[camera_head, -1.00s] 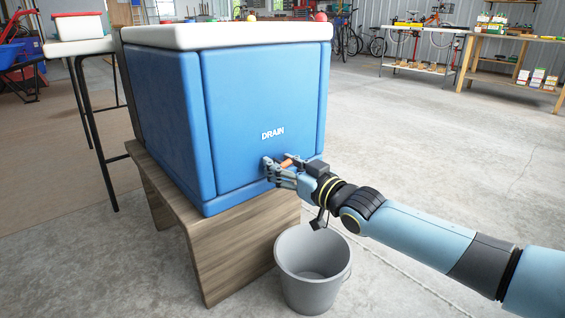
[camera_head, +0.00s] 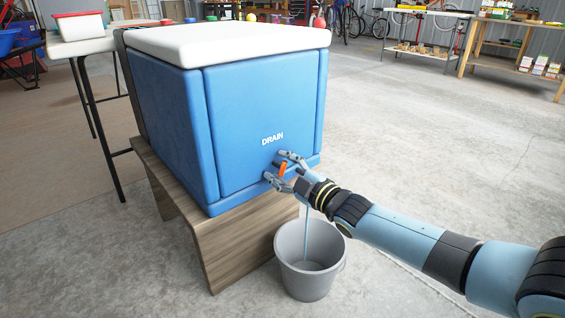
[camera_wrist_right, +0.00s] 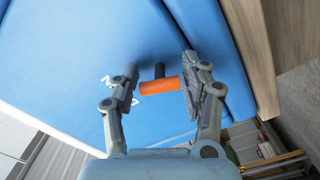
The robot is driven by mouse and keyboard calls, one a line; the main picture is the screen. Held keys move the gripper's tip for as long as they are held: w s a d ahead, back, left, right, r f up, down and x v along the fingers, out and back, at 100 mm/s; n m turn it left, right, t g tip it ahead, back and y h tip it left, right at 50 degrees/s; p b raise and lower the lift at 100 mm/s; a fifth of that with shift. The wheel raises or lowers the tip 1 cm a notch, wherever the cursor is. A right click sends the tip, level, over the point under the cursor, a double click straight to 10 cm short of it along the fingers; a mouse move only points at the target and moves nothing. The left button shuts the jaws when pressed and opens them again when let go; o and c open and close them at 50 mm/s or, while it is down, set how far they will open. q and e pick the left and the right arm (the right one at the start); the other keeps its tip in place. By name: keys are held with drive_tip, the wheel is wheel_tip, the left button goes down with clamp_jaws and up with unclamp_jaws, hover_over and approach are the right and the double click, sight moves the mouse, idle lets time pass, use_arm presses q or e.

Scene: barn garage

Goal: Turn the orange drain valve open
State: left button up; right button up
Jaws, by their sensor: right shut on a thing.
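The blue cooler (camera_head: 262,105) has a white lid and the word DRAIN on its front. The orange drain valve handle (camera_head: 283,170) sits below that word and stands steeply in the head view. My right gripper (camera_head: 281,168) is shut on it. In the right wrist view the orange handle (camera_wrist_right: 160,87) spans between the two fingers, with a dark stem (camera_wrist_right: 159,71) behind it. A thin light-blue stream (camera_head: 306,232) falls from the valve area into the grey bucket (camera_head: 290,278). The spout is hidden behind my gripper. My left gripper is not in view.
The cooler stands on a wooden bench (camera_head: 235,245). A white-topped table (camera_head: 85,45) with a red-lidded box (camera_head: 80,25) is at the left. Shelves (camera_head: 500,50) stand at the back right.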

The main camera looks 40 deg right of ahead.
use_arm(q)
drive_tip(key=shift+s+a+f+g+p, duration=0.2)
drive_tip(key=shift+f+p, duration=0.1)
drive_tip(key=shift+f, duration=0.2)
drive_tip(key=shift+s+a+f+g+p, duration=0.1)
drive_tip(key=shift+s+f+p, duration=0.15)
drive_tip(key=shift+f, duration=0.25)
use_arm(e)
drive_tip(key=shift+s+f+n, duration=0.1)
drive_tip(key=shift+f+n, duration=0.05)
drive_tip(key=shift+n, duration=0.95)
drive_tip(key=shift+s+f+n, duration=0.1)
drive_tip(key=shift+f+n, duration=0.05)
drive_tip(key=shift+n, duration=0.95)
drive_tip(key=o, duration=1)
drive_tip(key=shift+o, duration=0.8)
drive_tip(key=shift+w+r, duration=0.1)
drive_tip(key=shift+r, duration=0.05)
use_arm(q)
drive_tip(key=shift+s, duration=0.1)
use_arm(e)
drive_tip(key=s, duration=1.2)
drive_tip(key=shift+d, duration=0.45)
